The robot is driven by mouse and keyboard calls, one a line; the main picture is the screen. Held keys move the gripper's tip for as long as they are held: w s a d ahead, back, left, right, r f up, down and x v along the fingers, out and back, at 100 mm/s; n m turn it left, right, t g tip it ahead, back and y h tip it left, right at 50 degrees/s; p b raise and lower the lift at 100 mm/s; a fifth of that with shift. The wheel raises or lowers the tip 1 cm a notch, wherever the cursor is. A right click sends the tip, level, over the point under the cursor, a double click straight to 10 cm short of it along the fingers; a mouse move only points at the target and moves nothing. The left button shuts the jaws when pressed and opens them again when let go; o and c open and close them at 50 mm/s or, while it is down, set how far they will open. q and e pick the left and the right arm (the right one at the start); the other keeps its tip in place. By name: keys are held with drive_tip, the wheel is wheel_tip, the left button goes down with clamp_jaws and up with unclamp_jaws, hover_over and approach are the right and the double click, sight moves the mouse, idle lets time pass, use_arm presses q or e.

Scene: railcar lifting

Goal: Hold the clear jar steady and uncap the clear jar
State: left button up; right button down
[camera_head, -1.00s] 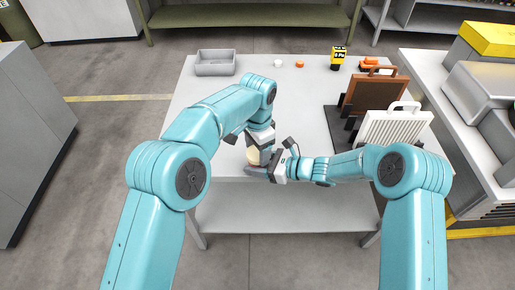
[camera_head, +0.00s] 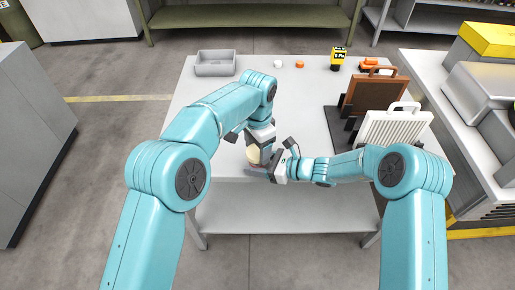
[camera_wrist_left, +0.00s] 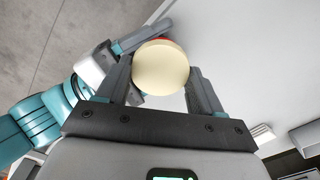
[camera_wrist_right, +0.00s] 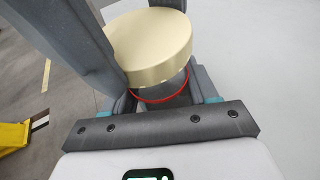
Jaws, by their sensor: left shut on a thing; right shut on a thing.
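The clear jar (camera_wrist_right: 172,88) stands near the table's front edge, with a red ring showing around it below the lid in the right wrist view. Its round cream lid (camera_wrist_right: 150,45) is above the body and fills the middle of the left wrist view (camera_wrist_left: 160,68). My left gripper (camera_head: 262,152) comes down from above, with its fingers on either side of the lid, shut on it. My right gripper (camera_head: 264,172) reaches in from the right, low down, shut on the jar body. Much of the jar is hidden by the fingers; I cannot tell whether lid and body touch.
A grey bin (camera_head: 215,70) stands at the table's back left. White and orange small caps (camera_head: 299,64) and a yellow-black device (camera_head: 338,57) are at the back. Brown (camera_head: 378,93) and white (camera_head: 392,130) panels with handles stand at the right. The table's middle is clear.

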sight(257, 151)
use_arm(q)
drive_tip(key=shift+r, duration=0.6)
drive_tip(key=shift+r, duration=0.1)
drive_tip(key=shift+r, duration=1.95)
use_arm(e)
drive_tip(key=shift+c, duration=1.1)
unclamp_jaws()
